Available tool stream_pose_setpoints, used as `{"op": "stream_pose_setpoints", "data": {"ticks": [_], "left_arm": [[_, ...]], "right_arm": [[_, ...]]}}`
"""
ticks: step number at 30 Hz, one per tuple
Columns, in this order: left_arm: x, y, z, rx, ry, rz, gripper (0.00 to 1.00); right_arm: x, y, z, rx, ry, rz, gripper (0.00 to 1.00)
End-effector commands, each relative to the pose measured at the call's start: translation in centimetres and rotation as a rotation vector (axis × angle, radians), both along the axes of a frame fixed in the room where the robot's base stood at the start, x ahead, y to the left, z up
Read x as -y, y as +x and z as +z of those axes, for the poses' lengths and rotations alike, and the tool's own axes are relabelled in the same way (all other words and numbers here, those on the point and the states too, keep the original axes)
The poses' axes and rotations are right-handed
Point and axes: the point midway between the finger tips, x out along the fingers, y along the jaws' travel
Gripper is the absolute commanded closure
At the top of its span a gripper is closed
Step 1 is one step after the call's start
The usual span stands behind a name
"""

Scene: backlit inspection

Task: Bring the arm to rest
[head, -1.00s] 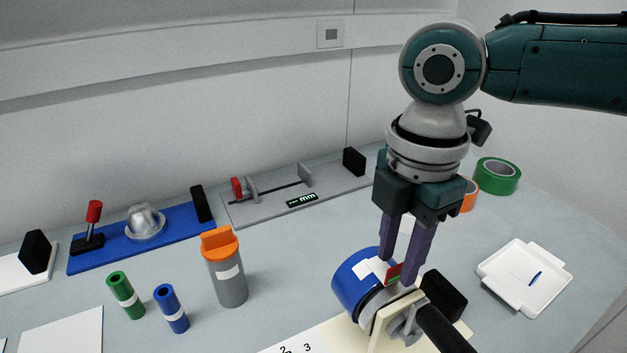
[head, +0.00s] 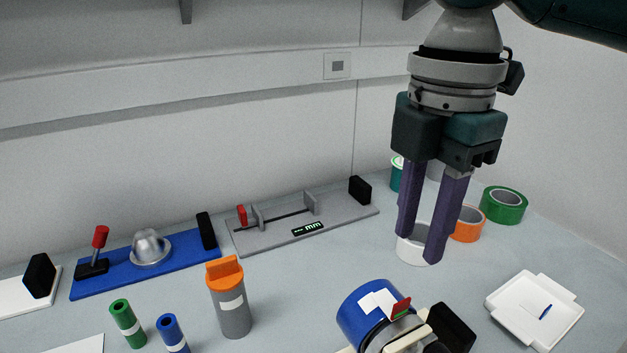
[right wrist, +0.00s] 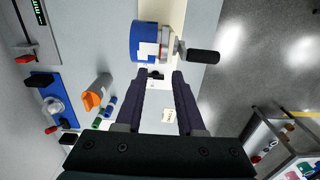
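My right gripper (head: 420,258) hangs above the bench in the head view, fingers pointing down, open and empty. Its two purple fingers stand apart, and the right wrist view also shows them (right wrist: 161,75) with nothing between them. Below it in the head view is a blue drum device (head: 362,318) with white labels, a small red and green tag and a black handle. The device also shows beyond the fingertips in the right wrist view (right wrist: 145,42). My left gripper is in neither view.
A white tape roll (head: 411,250) stands behind the fingers, with orange (head: 467,224) and green rolls (head: 503,205) to the right. A white tray (head: 534,309) holds a blue item. An orange-capped grey canister (head: 231,306), blue fixture (head: 150,262) and grey gauge (head: 300,219) stand left.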

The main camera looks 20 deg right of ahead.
Motion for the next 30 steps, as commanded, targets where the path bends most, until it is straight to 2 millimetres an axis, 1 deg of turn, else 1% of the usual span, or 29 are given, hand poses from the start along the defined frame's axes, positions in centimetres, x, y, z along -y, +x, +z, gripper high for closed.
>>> {"op": "stream_pose_setpoints", "data": {"ticks": [5,8,11,14,15,18,20,23,26,30], "left_arm": [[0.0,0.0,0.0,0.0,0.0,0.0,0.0],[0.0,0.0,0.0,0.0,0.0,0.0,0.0],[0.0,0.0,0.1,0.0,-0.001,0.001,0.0],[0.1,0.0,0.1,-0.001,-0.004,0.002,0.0],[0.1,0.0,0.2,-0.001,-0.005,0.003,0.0],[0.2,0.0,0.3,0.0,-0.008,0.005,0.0],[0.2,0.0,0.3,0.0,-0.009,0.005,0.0],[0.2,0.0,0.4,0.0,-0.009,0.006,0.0],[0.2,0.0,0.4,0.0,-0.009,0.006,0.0],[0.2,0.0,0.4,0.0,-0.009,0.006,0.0]], "right_arm": [[-0.1,0.0,-0.1,0.0,0.001,0.0,0.62],[-1.1,-0.5,-0.9,0.003,0.014,-0.004,0.62],[-3.6,-1.7,-2.6,0.022,0.053,-0.029,0.62],[-7.1,-3.6,-4.5,0.055,0.133,-0.11,0.62],[-8.5,-4.4,-5.1,0.07,0.171,-0.164,0.62],[-10.9,-6.4,-6.0,0.102,0.264,-0.34,0.62],[-11.6,-7.4,-6.3,0.117,0.311,-0.472,0.62],[-11.4,-9.0,-6.6,0.138,0.355,-0.7,0.62],[-10.1,-10.4,-6.9,0.157,0.364,-0.906,0.62],[-7.6,-12.6,-7.4,0.183,0.335,-1.153,0.62]]}}
